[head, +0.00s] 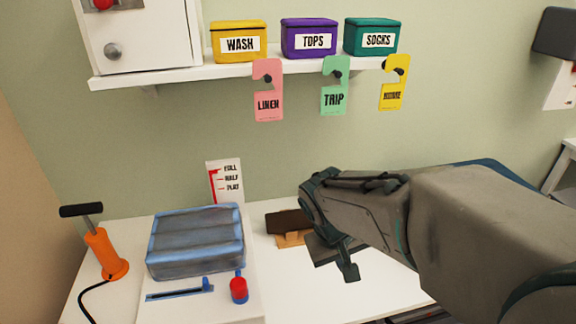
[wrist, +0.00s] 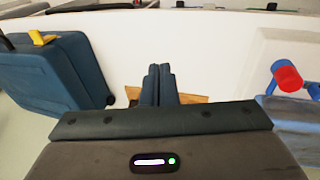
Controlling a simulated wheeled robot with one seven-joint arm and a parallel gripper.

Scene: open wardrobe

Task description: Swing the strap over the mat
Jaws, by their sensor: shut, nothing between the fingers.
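No strap or mat can be told for certain. A dark brown piece (head: 288,222) lies on the white table with a tan piece (head: 292,240) in front of it, just left of my gripper (head: 348,270). In the wrist view my gripper (wrist: 157,72) has its two dark fingers together with nothing between them. A tan piece (wrist: 193,99) shows partly behind and beside the fingers there; whether they touch is unclear. My arm hides the table's right part in the head view.
An orange pump (head: 103,252) stands further left. A blue suitcase (wrist: 50,75) is left in the wrist view. Tags hang under the shelf (head: 170,76).

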